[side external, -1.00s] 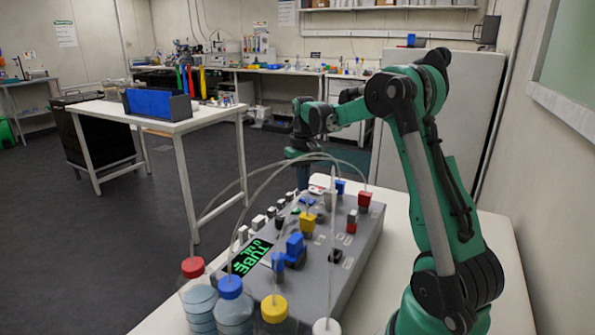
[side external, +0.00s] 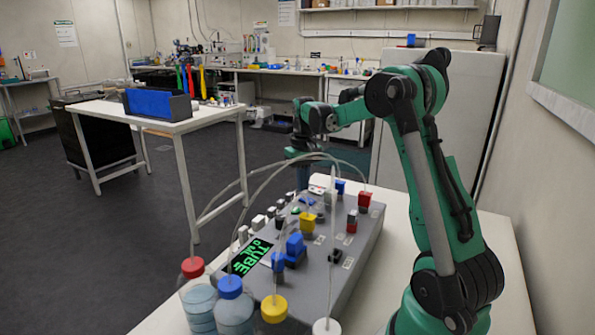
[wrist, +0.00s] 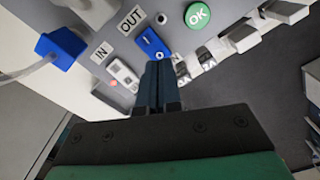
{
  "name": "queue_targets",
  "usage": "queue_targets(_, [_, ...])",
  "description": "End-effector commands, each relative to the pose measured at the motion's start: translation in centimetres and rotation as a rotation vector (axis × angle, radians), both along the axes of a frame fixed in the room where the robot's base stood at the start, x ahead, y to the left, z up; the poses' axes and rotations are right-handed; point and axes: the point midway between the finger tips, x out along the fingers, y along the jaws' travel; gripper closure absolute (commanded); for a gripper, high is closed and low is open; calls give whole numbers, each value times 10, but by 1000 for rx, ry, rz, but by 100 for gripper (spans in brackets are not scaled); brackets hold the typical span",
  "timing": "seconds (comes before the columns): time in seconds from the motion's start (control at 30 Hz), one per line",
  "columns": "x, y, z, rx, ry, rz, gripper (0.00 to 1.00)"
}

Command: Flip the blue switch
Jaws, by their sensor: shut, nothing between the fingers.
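In the side view my gripper (side external: 303,178) points down over the far end of the grey control box (side external: 340,275). The blue switch is too small there to make out clearly.
A white switch (wrist: 123,75) stands left of the fingers. A green OK button (wrist: 198,14) and white knobs lie on the right. A blue connector (wrist: 62,48) with a tube is at upper left. Tubes arch over the box to capped bottles (side external: 235,310) in front.

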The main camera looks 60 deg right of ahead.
Motion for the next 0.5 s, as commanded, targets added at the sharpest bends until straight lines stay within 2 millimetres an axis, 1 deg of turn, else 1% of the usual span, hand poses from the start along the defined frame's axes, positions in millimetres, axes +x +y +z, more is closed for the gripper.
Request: queue_targets(0.5, [0,0,-8,0,0,0,100])
